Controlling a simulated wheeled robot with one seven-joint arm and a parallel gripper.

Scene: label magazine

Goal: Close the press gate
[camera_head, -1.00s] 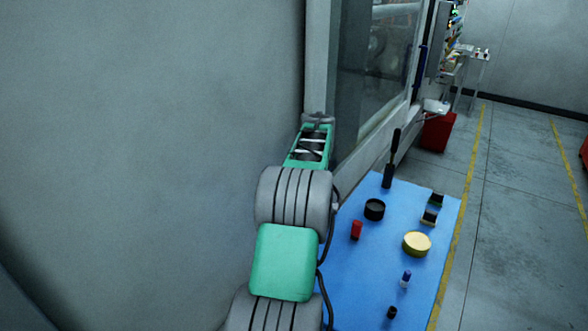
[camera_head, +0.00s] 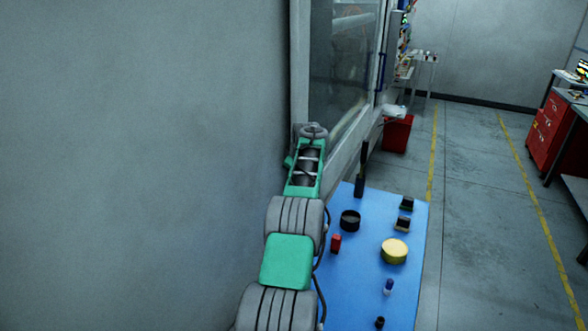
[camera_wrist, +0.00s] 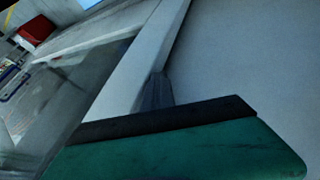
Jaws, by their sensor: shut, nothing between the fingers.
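The press gate is a glass panel in a pale grey frame (camera_head: 301,62), standing upright at the upper middle of the head view. In the wrist view its frame (camera_wrist: 135,65) runs diagonally, with the glass on the left. My gripper (camera_head: 314,130) is at the frame's lower left in the head view, mostly hidden by my arm. In the wrist view my gripper (camera_wrist: 156,90) shows as a small dark grey wedge, shut and empty, close to the frame. I cannot tell whether it touches the frame.
A blue mat (camera_head: 370,285) right of my arm holds a yellow round tin (camera_head: 394,251), a black ring (camera_head: 350,220), a red item (camera_head: 336,243) and other small things. A red bin (camera_head: 397,134) stands behind. A grey wall (camera_head: 140,150) fills the left.

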